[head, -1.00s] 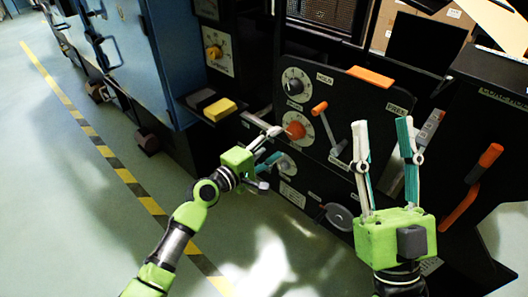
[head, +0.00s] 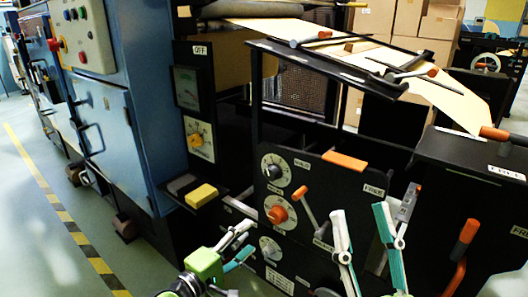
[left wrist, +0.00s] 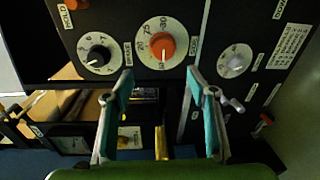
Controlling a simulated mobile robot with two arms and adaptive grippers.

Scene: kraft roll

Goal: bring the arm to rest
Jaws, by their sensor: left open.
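My left gripper (head: 238,248) is open and empty in front of the black control panel, low in the head view. In the left wrist view its two teal-lined fingers (left wrist: 160,95) stand apart with nothing between them. Beyond them is the orange knob (left wrist: 161,47) on its white dial, which also shows in the head view (head: 277,214). The fingers look clear of the knob. My right gripper (head: 365,235) is open at the lower right of the head view, its fingers spread before the panel and its body cut off by the frame's bottom edge.
A black-knobbed dial (head: 271,171) sits above the orange one. An orange-tipped lever (head: 305,205) and another orange handle (head: 467,232) stick out near my right gripper. A ledge with a yellow block (head: 201,195) juts out left. Open floor (head: 35,225) lies at the left.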

